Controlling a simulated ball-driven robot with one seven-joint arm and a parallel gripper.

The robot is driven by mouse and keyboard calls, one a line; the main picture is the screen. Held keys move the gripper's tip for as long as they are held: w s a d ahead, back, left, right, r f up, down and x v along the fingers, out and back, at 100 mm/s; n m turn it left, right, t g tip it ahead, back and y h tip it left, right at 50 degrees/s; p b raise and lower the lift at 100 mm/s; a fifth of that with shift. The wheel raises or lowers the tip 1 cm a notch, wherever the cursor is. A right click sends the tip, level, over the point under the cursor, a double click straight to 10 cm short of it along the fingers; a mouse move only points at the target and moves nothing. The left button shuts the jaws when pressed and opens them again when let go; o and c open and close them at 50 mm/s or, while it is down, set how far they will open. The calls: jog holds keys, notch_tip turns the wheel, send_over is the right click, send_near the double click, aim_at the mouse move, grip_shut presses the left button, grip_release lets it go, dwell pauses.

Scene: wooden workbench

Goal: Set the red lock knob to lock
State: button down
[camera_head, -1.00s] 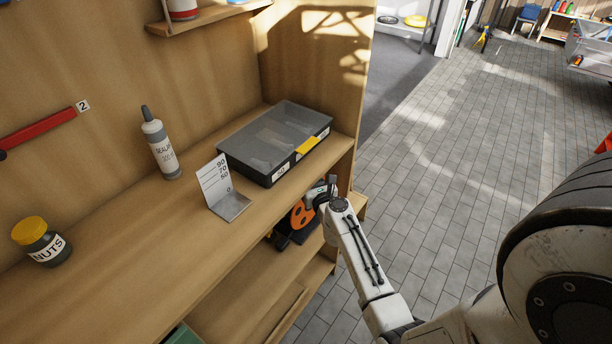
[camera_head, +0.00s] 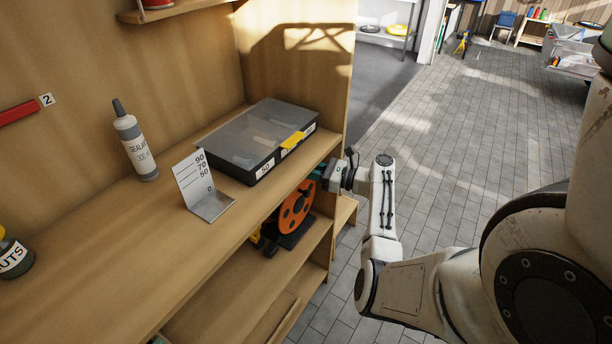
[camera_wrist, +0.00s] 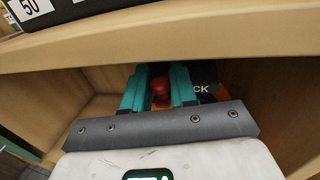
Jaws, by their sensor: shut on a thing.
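The red lock knob (camera_wrist: 160,88) shows in the wrist view between the two teal fingers of my gripper (camera_wrist: 159,80). The fingers are shut on it from its left and right sides. A dark label (camera_wrist: 203,80) with the letters "CK" shows just right of the fingers; the rest of it is hidden. Orange shows behind it. In the head view my gripper (camera_head: 319,171) reaches under the bench top beside an orange reel (camera_head: 296,208). The knob is hidden there. Its setting cannot be told.
The bench top (camera_head: 140,240) overhangs my gripper, with a lower shelf (camera_head: 255,290) below. A lidded parts case (camera_head: 255,140), a bent scale plate (camera_head: 205,188) and a sealant bottle (camera_head: 134,142) stand on top. The tiled floor (camera_head: 450,130) at right is open.

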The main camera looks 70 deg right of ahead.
jog(key=shift+d+n+y+b, duration=0.15)
jog(key=shift+n+y+b, duration=0.25)
jog(key=shift+y, duration=0.5)
jog(key=c, duration=1)
grip_release()
jog(key=s, duration=0.7)
jog(key=s+d, duration=0.1)
jog(key=s, duration=0.2)
jog(key=shift+s+b, duration=0.35)
jog(key=shift+s, duration=0.05)
